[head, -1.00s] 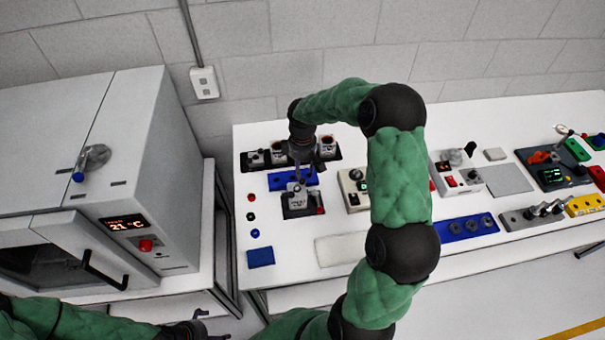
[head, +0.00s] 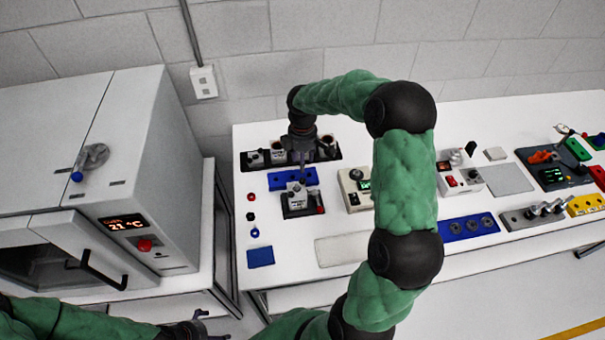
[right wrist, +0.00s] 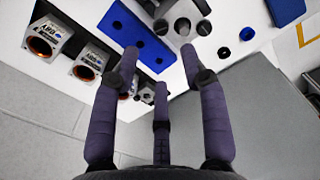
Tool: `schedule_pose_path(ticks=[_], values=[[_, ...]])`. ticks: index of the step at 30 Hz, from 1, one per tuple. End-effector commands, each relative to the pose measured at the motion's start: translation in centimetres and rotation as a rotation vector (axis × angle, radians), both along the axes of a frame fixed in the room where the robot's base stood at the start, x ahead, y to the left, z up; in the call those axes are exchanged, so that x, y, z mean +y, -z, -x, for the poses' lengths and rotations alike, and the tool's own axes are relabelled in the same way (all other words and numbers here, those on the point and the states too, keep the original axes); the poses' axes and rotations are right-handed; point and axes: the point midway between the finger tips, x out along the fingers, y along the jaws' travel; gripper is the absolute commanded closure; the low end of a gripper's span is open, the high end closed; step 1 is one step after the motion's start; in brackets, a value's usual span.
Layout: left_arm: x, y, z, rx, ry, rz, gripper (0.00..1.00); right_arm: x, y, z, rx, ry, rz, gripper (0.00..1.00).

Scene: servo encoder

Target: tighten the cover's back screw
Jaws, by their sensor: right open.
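The grey servo encoder unit (head: 297,199) sits on a dark fixture (head: 300,212) at the left part of the bench. My right gripper (head: 302,180) points down just above and behind it, open. In the right wrist view its fingers (right wrist: 160,75) are spread, with nothing seen held between them. The grey unit (right wrist: 180,12) is partly cut off at the top edge there. The cover's back screw is too small to make out. The left arm shows at the bottom left in the head view; a dark end (head: 185,332) is cut off by the frame edge.
A blue block with holes (head: 279,182) lies behind the unit. A dark rack (head: 327,157) with several grey units stands at the back. Small round parts and a blue pad (head: 260,257) lie to the left. A beige box (head: 352,184) stands to the right.

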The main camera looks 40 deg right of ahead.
Motion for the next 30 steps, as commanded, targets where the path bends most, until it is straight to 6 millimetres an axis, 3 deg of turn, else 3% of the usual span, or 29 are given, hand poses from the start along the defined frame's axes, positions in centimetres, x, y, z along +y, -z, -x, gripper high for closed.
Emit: schedule_pose_path(ticks=[6,12,20,30], values=[[0.0,0.5,0.0,0.0,0.0,0.0,0.0,0.0,-1.0,0.0,0.0,-0.428,0.001,0.55],[0.0,0.7,0.0,0.0,0.0,0.0,0.0,0.1,-1.6,0.0,0.0,-0.698,0.0,0.55],[0.0,0.8,0.0,0.0,0.0,0.0,0.0,0.1,-1.0,0.1,0.003,-0.788,-0.001,0.55],[0.0,1.1,0.0,0.0,0.0,0.0,0.0,0.1,4.5,0.2,0.005,-0.786,-0.004,0.55]])
